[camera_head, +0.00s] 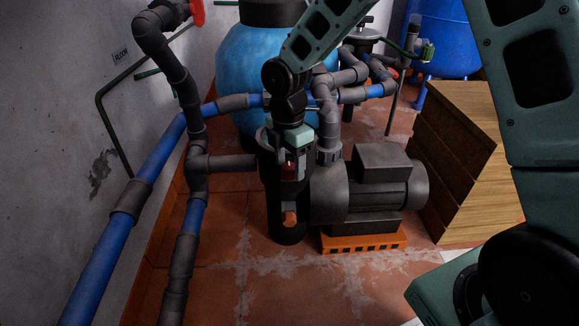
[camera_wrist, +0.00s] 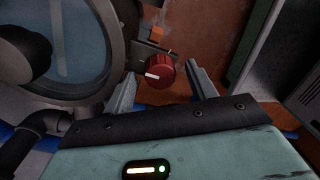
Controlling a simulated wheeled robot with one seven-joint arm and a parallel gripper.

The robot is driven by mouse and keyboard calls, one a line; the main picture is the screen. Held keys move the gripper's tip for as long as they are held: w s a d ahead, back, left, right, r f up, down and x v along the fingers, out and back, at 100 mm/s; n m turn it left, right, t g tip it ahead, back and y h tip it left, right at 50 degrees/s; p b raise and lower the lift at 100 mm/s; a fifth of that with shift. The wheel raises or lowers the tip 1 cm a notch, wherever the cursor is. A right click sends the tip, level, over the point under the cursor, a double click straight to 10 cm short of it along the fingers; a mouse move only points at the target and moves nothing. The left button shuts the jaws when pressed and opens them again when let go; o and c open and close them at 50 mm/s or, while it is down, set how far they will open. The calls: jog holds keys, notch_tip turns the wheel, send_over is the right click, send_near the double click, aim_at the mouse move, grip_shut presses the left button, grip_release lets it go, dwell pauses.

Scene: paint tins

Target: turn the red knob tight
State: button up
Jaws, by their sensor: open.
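The red knob (camera_wrist: 158,73) has a white mark on its face, and the mark points left in the wrist view. It sits on a dark mount at the pump's black filter housing (camera_head: 286,228). In the head view the red knob (camera_head: 289,168) shows small, just below my gripper's pale green body. My gripper (camera_wrist: 162,69) is open, with one grey finger on each side of the knob in the picture. Gaps show between the knob and both fingers. Whether the fingertips reach down to the knob's depth I cannot tell. In the head view my gripper (camera_head: 291,172) partly hides the mount.
A dark pump motor (camera_head: 378,190) stands on an orange base (camera_head: 362,239) right of the housing. Grey and blue pipes (camera_head: 150,172) run on the left. A blue tank (camera_head: 245,75) is behind, wooden boxes (camera_head: 455,160) are right. The tiled floor in front is clear.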

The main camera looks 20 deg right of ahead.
jog(key=c, duration=1)
jog(key=shift+r+m+p, duration=0.15)
jog(key=shift+m+p, duration=0.15)
jog(key=shift+p, duration=0.35)
jog(key=m+p, duration=0.2)
jog(key=p, duration=0.2)
jog(key=shift+s+r+m, duration=0.1)
jog(key=shift+r+m, duration=0.05)
jog(key=shift+m, duration=0.25)
jog(key=m+p, duration=0.6)
jog(key=p, duration=0.1)
jog(key=m+p, duration=0.4)
jog(key=m, duration=0.1)
jog(key=shift+m+y+p, duration=0.3)
jog(key=shift+m+p, duration=0.1)
jog(key=m+p, duration=0.2)
jog(key=m, duration=0.1)
jog(key=m+p, duration=0.1)
jog(key=shift+f+m, duration=0.25)
jog(key=shift+m, duration=0.05)
